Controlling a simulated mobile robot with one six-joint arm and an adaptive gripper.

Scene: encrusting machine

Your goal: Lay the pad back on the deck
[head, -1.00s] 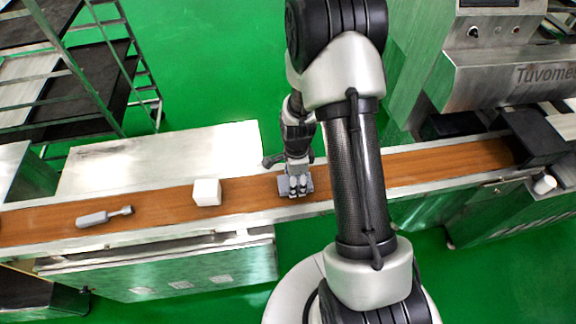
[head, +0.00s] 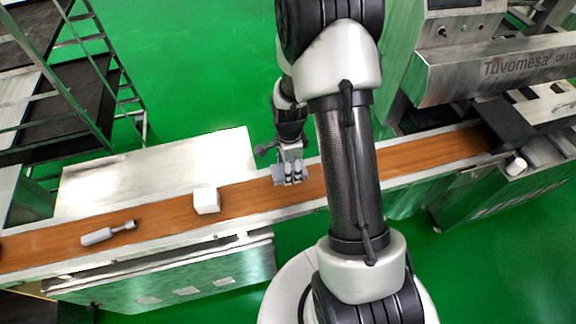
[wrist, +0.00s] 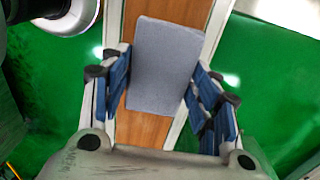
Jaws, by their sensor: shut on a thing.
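The pad (wrist: 166,65) is a flat blue-grey rectangle, and my gripper (wrist: 160,92) is shut on it, with a finger at each side edge in the wrist view. In the head view the pad (head: 278,174) is a small pale patch, partly hidden behind the fingers of my gripper (head: 291,181). It appears over the long brown-topped conveyor deck (head: 245,194). The brown strip (wrist: 145,128) also shows beneath the pad in the wrist view. Whether the pad touches that surface or hangs above it, I cannot tell.
A white block (head: 206,201) and a grey handled tool (head: 107,233) lie on the brown strip to the left. A steel table (head: 150,178) stands behind it. The steel machine (head: 500,65) is at the right, and a rack (head: 85,90) is at upper left.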

